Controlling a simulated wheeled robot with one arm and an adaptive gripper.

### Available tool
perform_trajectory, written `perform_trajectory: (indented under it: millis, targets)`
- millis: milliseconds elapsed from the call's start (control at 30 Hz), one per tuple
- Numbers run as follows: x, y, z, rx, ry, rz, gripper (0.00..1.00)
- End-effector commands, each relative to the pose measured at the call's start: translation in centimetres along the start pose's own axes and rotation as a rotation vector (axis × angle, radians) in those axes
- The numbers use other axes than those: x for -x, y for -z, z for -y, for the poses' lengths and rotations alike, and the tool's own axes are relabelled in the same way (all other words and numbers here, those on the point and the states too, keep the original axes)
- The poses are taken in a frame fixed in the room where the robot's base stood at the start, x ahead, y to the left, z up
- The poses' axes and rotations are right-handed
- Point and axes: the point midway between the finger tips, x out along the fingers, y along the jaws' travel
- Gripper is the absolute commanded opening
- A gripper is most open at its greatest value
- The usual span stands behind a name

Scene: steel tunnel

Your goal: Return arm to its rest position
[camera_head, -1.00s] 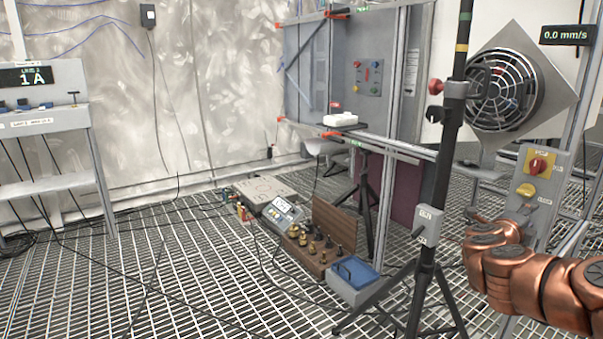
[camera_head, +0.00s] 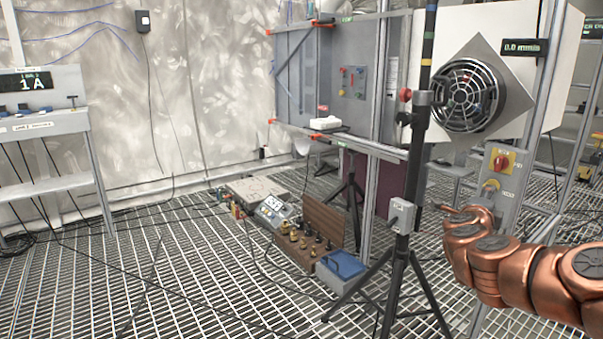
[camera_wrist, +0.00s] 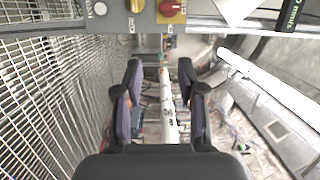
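My copper-coloured arm (camera_head: 500,265) reaches in from the right edge of the head view, bent in front of the grating floor. The end of the arm is hard to make out there, just below a switch box (camera_head: 507,185) with a red knob and a yellow knob. In the wrist view my gripper (camera_wrist: 160,95) has its two dark fingers spread apart. A pale upright strip shows in the gap, but neither finger is seen touching it. The switch box (camera_wrist: 152,14) also lies along the top of the wrist view, beyond the fingertips.
A black tripod stand (camera_head: 405,225) stands left of my arm. A round fan (camera_head: 467,95) sits on the panel above. A blue-topped box (camera_head: 342,268) and a wooden box of weights (camera_head: 300,250) lie on the floor. The grating at left front is mostly clear, with cables.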

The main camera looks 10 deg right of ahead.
Motion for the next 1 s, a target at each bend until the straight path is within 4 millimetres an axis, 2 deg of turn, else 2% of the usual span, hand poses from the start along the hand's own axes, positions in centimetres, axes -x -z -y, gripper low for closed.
perform_trajectory:
  millis: [33,167,267,400,467,600,700,800,900,1000]
  targets:
    - [0.4,-0.9,1.4,0.010,0.004,0.034,0.40]
    - [1.8,-4.1,4.3,0.051,0.014,0.145,0.40]
    - [3.8,-7.4,7.4,0.097,0.027,0.265,0.40]
    - [8.4,-12.9,12.0,0.205,0.043,0.484,0.40]
    - [10.7,-15.0,13.4,0.260,0.047,0.579,0.40]
    - [16.7,-19.0,16.1,0.397,0.053,0.790,0.40]
    - [20.9,-20.8,17.2,0.504,0.050,0.929,0.40]
    - [25.3,-21.8,17.9,0.617,0.040,1.062,0.40]
    - [29.4,-22.0,18.2,0.737,0.023,1.185,0.40]
    - [33.4,-21.3,18.0,0.860,-0.009,1.304,0.40]
